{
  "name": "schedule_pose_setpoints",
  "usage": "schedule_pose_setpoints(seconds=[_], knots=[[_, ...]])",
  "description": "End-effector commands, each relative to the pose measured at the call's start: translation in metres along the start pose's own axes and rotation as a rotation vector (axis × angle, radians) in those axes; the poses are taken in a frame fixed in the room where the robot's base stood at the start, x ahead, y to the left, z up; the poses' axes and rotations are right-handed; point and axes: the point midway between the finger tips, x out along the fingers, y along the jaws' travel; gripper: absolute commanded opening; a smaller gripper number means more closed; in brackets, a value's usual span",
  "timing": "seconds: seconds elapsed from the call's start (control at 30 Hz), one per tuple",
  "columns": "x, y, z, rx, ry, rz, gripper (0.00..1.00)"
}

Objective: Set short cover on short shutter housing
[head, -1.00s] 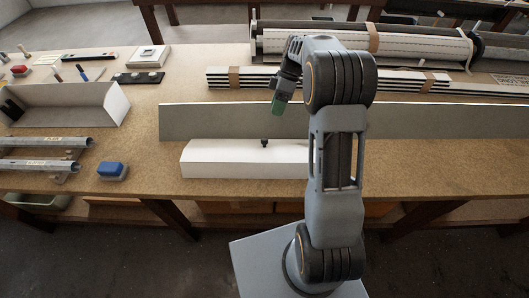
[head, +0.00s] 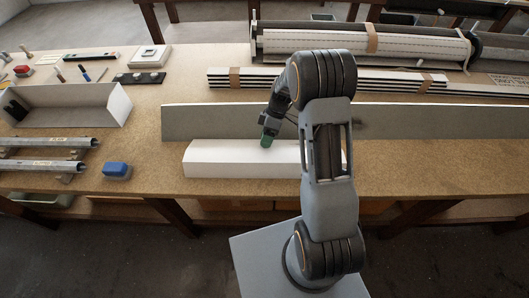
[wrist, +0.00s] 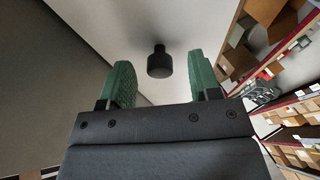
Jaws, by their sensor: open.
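The short cover (head: 225,160) looks like the white box-shaped piece near the table's front edge, and its white face also shows in the wrist view (wrist: 185,22). A black knob (wrist: 159,62) stands on it. My gripper (head: 267,137) is just over the cover's middle in the head view. In the wrist view my gripper (wrist: 163,80) is open, with one green finger to each side of the knob and gaps between. In the head view the gripper hides the knob. The short shutter housing (head: 75,97) looks like the open pale box at the table's left.
A long grey panel (head: 225,121) lies behind the cover. A blue block (head: 116,169) and metal rails (head: 45,143) lie to the left. Striped slats (head: 235,78) and a long roller unit (head: 320,42) lie at the back. Bare tabletop shows between housing and cover.

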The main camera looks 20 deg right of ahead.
Motion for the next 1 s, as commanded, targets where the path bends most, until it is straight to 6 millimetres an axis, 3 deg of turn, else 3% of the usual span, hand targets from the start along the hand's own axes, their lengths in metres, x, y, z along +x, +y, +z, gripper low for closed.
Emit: schedule_pose_setpoints(seconds=[0.3,0.87,1.0], knots=[[0.0044,0.0003,0.0002,-0.001,0.0,0.001,0.56],[0.0039,0.0002,0.0001,-0.001,0.0,0.001,0.02],[0.0035,0.0002,-0.0001,-0.001,0.0,0.001,0.0]])
